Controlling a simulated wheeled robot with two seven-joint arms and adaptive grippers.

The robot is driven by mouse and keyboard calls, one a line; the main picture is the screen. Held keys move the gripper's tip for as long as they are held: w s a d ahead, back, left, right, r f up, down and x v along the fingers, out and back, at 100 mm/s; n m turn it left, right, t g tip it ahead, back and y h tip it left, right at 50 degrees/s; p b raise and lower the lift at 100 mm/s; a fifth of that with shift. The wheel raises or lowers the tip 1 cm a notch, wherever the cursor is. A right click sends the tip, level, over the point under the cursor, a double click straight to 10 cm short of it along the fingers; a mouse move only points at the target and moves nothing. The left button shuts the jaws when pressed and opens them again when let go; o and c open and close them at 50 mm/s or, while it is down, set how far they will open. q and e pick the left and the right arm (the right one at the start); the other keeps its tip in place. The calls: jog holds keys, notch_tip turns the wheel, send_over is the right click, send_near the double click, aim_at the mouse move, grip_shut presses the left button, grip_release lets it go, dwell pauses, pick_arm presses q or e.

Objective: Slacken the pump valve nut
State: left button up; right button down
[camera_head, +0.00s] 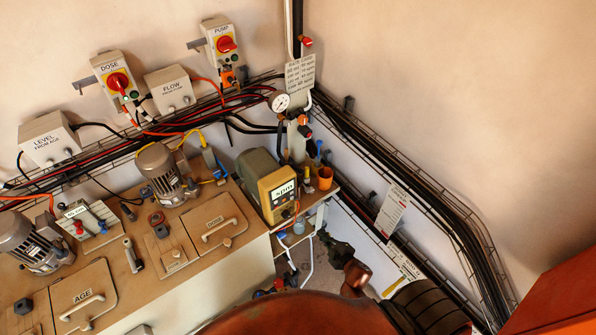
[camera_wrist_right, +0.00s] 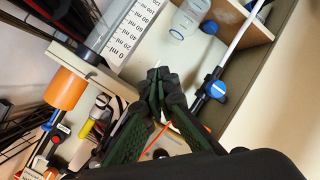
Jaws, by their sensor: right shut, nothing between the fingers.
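The dosing pump (camera_head: 275,190), a yellow and grey box marked "spm", stands at the right end of the bench in the head view. Small fittings and a clear tube sit below its front; I cannot make out the valve nut for certain. My right gripper (camera_head: 323,236) is to the right of and below the pump, apart from it. In the right wrist view its dark green fingers (camera_wrist_right: 156,74) are closed together with nothing between them. A blue-knobbed valve (camera_wrist_right: 218,89) on a white pipe lies to their right. My left gripper is not in view.
In the wrist view a graduated cylinder (camera_wrist_right: 132,35) and a clear bottle (camera_wrist_right: 186,22) are beyond the fingers. Cable trays (camera_head: 440,220) run along the right wall. A pressure gauge (camera_head: 279,102) stands behind.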

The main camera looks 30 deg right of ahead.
jog(key=w+r+n+t+p, duration=0.1)
jog(key=w+r+n+t, duration=0.1)
jog(key=r, duration=0.6)
jog(key=w+r+n+t, duration=0.1)
jog(key=w+r+n, duration=0.15)
jog(key=r, duration=0.65)
jog(key=n+t+y+p, duration=0.1)
jog(key=n+y, duration=0.1)
send_near(294, 166)
jog(key=w, duration=0.1)
jog(key=w+a+p, duration=0.1)
jog(key=w, duration=0.1)
jog(key=w+a+f, duration=0.1)
jog(key=w, duration=0.1)
jog(key=shift+d, duration=0.1)
jog(key=shift+n, duration=0.25)
